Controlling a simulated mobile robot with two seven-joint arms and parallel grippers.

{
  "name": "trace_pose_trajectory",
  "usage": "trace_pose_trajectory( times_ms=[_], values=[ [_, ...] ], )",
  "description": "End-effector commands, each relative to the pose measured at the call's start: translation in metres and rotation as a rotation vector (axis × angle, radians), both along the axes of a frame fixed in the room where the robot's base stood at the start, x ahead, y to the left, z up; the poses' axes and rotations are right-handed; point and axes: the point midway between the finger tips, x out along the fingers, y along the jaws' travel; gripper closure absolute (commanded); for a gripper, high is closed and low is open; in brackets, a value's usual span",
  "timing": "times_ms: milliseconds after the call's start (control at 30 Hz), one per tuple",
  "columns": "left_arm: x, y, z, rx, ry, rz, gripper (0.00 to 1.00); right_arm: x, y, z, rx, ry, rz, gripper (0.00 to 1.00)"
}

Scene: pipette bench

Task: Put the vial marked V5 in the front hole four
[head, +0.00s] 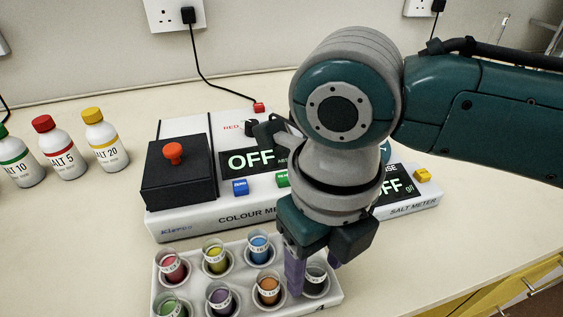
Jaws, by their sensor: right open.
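A white vial rack (330,297) stands at the bottom centre, with a "4" on its front edge near the right end. A dark-filled vial (316,279) stands upright in its front right hole, by that "4". My right gripper (315,268) is open above the rack's right end. One purple finger comes down left of this vial and the other shows behind it on the right; I cannot tell whether either touches it. The marks on the vials are too small to read, so I cannot tell which is V5. The back right hole is hidden behind my gripper. My left gripper is out of view.
The rack also holds red (172,269), yellow (216,259), blue (260,249), green (171,307), purple (220,298) and orange (268,290) vials. The colour meter (225,217) and salt meter (412,202) stand behind. Salt bottles (66,152) stand at left.

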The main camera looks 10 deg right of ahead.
Motion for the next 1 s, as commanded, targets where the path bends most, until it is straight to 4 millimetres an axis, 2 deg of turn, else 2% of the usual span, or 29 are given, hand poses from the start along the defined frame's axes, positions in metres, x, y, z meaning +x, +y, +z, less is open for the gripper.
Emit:
trace_pose_trajectory(
  times_ms=[400, 533, 700, 867, 967, 1000],
  values=[
    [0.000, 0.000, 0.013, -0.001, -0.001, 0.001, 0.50, 0.001, 0.000, 0.089, 0.002, -0.006, 0.001, 0.41],
    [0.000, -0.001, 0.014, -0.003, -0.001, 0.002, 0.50, 0.001, 0.001, 0.109, 0.002, -0.003, -0.001, 0.41],
    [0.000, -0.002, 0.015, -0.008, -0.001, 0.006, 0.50, 0.000, 0.001, 0.121, 0.001, -0.001, 0.000, 0.41],
    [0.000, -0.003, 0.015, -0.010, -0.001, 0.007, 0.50, -0.004, 0.005, 0.119, 0.020, 0.000, -0.045, 0.41],
    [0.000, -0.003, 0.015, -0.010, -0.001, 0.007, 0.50, -0.015, 0.020, 0.109, 0.091, 0.002, -0.221, 0.41],
    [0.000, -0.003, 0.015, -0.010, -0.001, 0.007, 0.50, -0.020, 0.028, 0.105, 0.135, 0.005, -0.340, 0.41]
  ],
)
